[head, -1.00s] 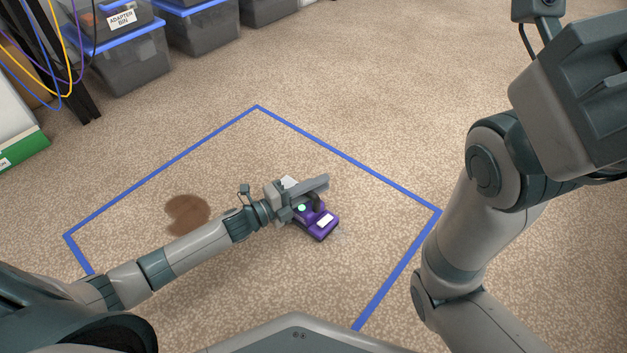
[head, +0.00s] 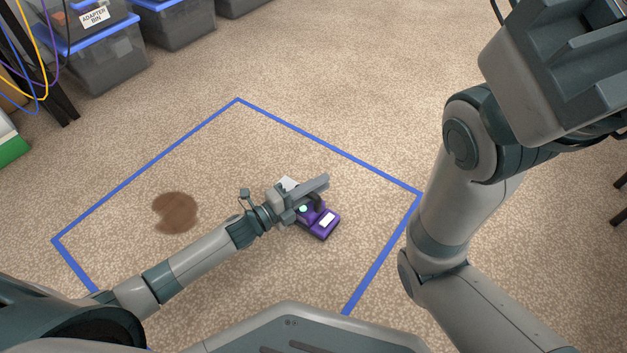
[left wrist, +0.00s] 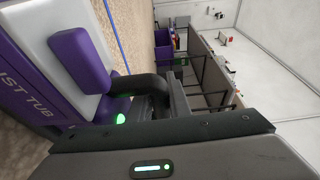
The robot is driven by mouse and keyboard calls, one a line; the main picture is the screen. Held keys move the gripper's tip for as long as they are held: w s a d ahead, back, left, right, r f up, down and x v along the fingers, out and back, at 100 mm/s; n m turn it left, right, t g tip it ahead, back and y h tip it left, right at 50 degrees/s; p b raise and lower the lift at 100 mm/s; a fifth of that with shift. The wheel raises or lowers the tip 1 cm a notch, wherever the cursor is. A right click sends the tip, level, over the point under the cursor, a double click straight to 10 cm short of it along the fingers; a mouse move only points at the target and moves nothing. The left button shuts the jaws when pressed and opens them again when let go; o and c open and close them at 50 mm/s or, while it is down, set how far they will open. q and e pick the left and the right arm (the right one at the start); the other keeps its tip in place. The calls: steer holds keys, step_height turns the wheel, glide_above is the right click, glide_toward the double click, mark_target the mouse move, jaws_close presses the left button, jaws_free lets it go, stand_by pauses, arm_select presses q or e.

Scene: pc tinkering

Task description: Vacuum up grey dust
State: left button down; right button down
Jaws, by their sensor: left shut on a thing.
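A purple handheld vacuum (head: 325,228) with a white panel rests on or just above the carpet, inside a blue taped outline (head: 330,148), near its right side. My left gripper (head: 316,192) is shut on its black handle, which also shows in the left wrist view (left wrist: 148,85). There the vacuum's purple side (left wrist: 30,95) carries partly cut-off lettering. A brown patch (head: 175,212) lies on the carpet in the left part of the outline. I cannot make out grey dust now; the floor under the vacuum is hidden. My right arm rises at the right; its fingers are not visible.
Grey bins with blue lids, one labelled "ADAPTER BIN" (head: 95,55), stand at the top left. Cables hang from a dark post there. The carpet around and inside the outline is otherwise open.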

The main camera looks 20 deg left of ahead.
arm_select(q)
steer(key=shift+s+d+f+p, duration=0.1)
steer(key=shift+s+d+p, duration=0.15)
steer(key=shift+d, duration=0.4)
steer(key=shift+s+d+f+p, duration=0.15)
steer(key=shift+s+d, duration=0.15)
steer(key=shift+d, duration=0.4)
steer(key=shift+s+d+p, duration=0.2)
steer(key=shift+s+d, duration=0.1)
steer(key=shift+d, duration=0.35)
steer(key=shift+a, duration=0.15)
